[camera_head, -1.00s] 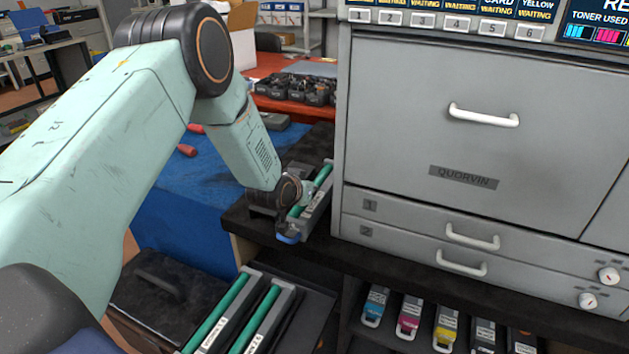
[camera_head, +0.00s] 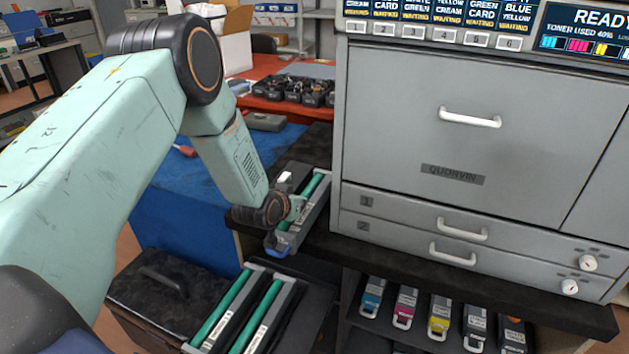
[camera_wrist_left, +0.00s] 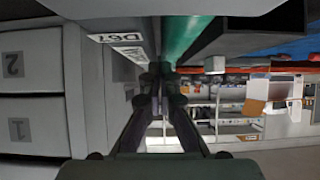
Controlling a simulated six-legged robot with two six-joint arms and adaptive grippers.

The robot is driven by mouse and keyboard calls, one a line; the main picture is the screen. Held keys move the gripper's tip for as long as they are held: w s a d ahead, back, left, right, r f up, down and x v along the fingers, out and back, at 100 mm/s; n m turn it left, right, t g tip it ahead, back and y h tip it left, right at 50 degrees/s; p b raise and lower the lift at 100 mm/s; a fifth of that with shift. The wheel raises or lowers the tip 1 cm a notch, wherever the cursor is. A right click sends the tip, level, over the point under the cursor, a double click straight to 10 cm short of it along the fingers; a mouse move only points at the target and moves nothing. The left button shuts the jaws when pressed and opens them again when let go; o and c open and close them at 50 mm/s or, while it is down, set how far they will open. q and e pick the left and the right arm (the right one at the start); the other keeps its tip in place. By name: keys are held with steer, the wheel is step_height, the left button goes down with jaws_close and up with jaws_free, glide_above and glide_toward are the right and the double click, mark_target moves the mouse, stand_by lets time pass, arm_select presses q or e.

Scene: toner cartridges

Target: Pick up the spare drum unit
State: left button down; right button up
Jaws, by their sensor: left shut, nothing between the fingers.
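A drum unit (camera_head: 314,190) with a green roller, grey frame and blue near end lies on the dark ledge just left of the printer. Two more green-roller drum units, a left one (camera_head: 221,309) and a right one (camera_head: 262,316), lie side by side in a tray lower down. No readable label in the head view tells which is the spare. My left gripper (camera_head: 297,208) is over the ledge unit, shut and empty. In the left wrist view its fingertips (camera_wrist_left: 160,76) are closed beside the green roller (camera_wrist_left: 186,35); contact cannot be told. My right gripper is out of view.
The grey printer (camera_head: 470,150) stands close on the right of the ledge unit. Toner cartridges (camera_head: 440,315) sit on a shelf below. A black case (camera_head: 165,285) is at lower left. A blue mat (camera_head: 190,210) and red table (camera_head: 265,105) lie behind.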

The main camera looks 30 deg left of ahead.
mark_target(286, 228)
arm_select(q)
steer(key=shift+s+d+f, duration=0.1)
steer(key=shift+s+f, duration=0.1)
steer(key=shift+f, duration=0.1)
steer(key=shift+w+r+p, duration=0.2)
steer(key=shift+r+p, duration=0.35)
steer(key=shift+p, duration=0.15)
steer(key=shift+w, duration=0.15)
steer(key=s, duration=0.4)
steer(key=s+p, duration=0.1)
steer(key=s, duration=0.3)
steer(key=s+p, duration=0.1)
steer(key=s, duration=0.3)
steer(key=shift+s+d+r, duration=0.1)
steer(key=shift+s+d, duration=0.05)
steer(key=shift+d, duration=0.1)
